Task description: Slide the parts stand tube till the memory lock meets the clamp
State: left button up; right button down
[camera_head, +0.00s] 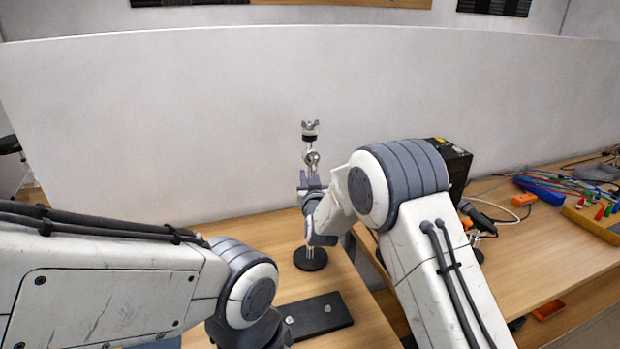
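The parts stand (310,258) stands upright on a round black base on the wooden table, near the middle of the head view. Its chrome top carries a joint (311,158) and a wing nut (310,130). My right gripper (312,205) is at the stand's mid-height, in front of or around the tube. My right forearm and wrist cover part of it, so I cannot tell how its fingers stand. The memory lock and clamp are too small and covered to tell apart. My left arm reaches in from the left; its gripper is out of the picture.
A black plate (330,313) lies on the table in front of the stand. A white partition (200,130) rises behind. On the right-hand table are a black box (455,165), a blue tray (540,190) with coloured cables and orange pieces (524,200). A gap separates the tables.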

jog(key=shift+f, duration=0.25)
jog(key=c, duration=0.7)
grip_release()
jog(key=shift+r, duration=0.1)
jog(key=shift+s, duration=0.1)
jog(key=s+d+b, duration=0.1)
jog(key=s+b, duration=0.2)
jog(key=s, duration=0.7)
jog(key=shift+s, duration=0.15)
jog(key=shift+d, duration=0.1)
